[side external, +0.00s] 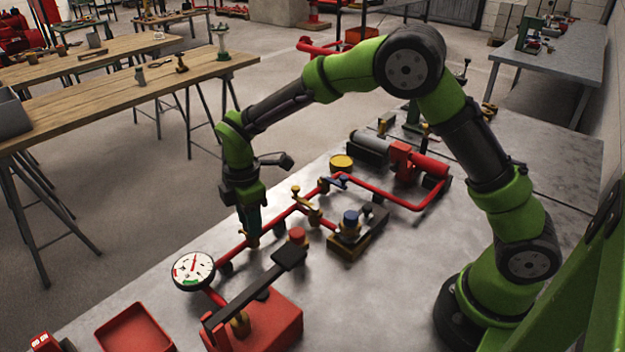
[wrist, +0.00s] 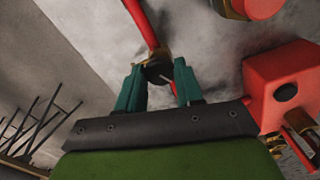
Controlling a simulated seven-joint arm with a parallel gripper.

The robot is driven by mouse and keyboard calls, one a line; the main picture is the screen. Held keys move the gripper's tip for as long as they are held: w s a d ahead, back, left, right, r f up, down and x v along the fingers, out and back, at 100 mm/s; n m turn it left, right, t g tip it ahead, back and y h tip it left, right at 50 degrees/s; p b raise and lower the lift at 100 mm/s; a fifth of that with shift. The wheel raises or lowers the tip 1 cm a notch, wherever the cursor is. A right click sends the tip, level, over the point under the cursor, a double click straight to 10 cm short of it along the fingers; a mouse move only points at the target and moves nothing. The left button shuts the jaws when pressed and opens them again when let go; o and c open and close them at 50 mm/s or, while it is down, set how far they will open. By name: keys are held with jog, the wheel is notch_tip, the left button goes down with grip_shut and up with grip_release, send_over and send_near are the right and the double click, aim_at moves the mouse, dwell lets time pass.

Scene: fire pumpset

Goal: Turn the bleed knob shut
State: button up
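My gripper (side external: 252,232) points straight down over the red pipe line on the metal bench. The fingers hide much of the knob in the side view.
A round white gauge (side external: 193,270) stands left of my gripper. A red-topped fitting (side external: 297,235) and a long black lever (side external: 256,287) over a red block (side external: 274,325) are close on the right and front. Brass and blue valves line the pipe behind.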

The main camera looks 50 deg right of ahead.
jog(key=shift+c, duration=1.1)
jog(key=shift+m, duration=0.3)
jog(key=m, duration=1.1)
jog(key=shift+m, duration=0.4)
jog(key=m, duration=0.6)
jog(key=shift+r, duration=0.1)
jog(key=m, duration=0.5)
jog(key=shift+m, duration=0.3)
